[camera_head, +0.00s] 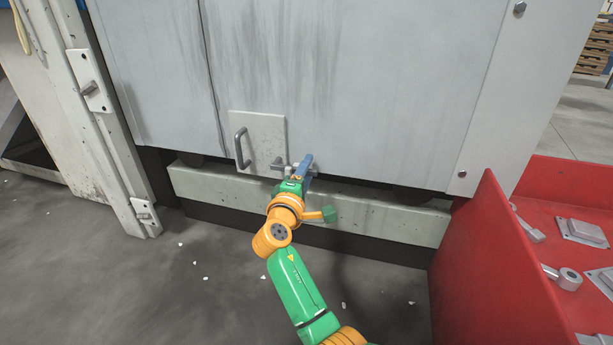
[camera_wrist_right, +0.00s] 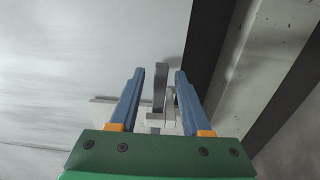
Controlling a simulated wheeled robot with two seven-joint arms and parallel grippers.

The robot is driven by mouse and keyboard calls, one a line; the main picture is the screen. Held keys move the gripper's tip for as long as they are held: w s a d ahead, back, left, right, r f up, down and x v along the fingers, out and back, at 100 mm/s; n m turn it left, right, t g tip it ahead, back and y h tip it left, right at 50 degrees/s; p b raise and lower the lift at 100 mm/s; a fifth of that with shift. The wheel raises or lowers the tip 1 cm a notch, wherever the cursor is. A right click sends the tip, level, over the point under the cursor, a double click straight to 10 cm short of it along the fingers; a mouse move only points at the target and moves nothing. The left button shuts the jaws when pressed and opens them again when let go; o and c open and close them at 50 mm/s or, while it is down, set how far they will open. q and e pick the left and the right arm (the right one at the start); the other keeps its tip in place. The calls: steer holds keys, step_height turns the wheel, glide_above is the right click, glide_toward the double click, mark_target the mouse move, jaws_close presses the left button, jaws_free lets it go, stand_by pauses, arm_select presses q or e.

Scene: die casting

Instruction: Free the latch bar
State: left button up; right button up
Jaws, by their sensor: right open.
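A grey latch bar (camera_wrist_right: 160,88) stands between the two blue fingers of my right gripper (camera_wrist_right: 160,72) in the right wrist view, with gaps on both sides. A pale block (camera_wrist_right: 160,118) crosses at its base. In the head view my right gripper (camera_head: 306,163) is open at the lower right of a pale plate (camera_head: 262,130) on the grey door. The plate carries a dark U-shaped handle (camera_head: 239,148) and a small latch fitting (camera_head: 277,163). My wrist and fingers hide part of the latch there. My left gripper is out of view.
A concrete-coloured ledge (camera_head: 370,215) runs below the grey door (camera_head: 370,80). A red bin (camera_head: 495,270) with metal parts stands at right. A pale post (camera_head: 105,120) with brackets stands at left. Bits of debris lie on the otherwise open floor.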

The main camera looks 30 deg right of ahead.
jaws_close()
stand_by(1.4)
